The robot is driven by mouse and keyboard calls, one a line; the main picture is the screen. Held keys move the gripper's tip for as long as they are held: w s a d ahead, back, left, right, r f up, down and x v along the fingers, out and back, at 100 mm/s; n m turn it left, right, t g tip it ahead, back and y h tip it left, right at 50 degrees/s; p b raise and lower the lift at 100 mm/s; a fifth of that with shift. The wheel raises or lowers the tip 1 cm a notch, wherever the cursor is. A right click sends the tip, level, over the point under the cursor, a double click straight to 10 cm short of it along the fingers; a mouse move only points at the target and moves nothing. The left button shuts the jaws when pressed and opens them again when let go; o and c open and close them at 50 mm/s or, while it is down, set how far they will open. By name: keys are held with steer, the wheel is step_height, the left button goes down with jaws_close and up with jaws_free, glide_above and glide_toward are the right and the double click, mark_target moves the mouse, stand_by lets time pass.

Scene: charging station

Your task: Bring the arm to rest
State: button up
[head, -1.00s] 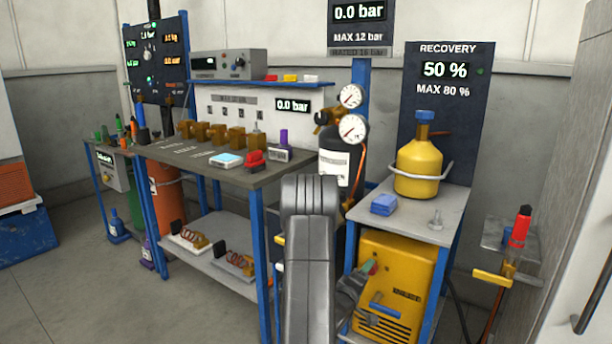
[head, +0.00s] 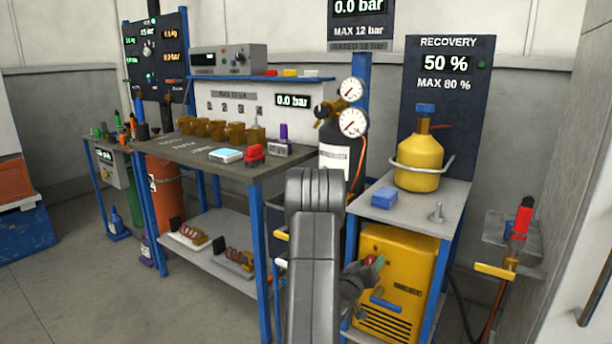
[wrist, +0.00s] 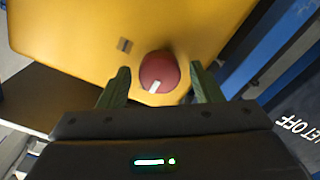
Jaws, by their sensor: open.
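My gripper (head: 373,262) is in front of the yellow recovery machine (head: 405,245) under the right-hand stand, its jaws open. In the wrist view its two green fingers (wrist: 160,76) are spread on either side of a round red knob (wrist: 159,72) with a white mark. A gap shows between each finger and the knob, so nothing is held. The knob sits on the yellow face (wrist: 90,35). My grey arm rises in front of the bench and bends down toward the machine.
The grey workbench (head: 170,151) with brass parts stands left of my arm. The stand top (head: 415,208) carries a yellow cylinder (head: 420,165) and a blue block (head: 384,198). A small wall shelf (head: 497,228) with a red-topped item is at right. Floor at lower left is clear.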

steer(key=shift+d+m+p, duration=0.15)
steer(key=shift+m+p, duration=0.15)
steer(key=shift+m, duration=4.4)
steer(key=shift+s, duration=0.1)
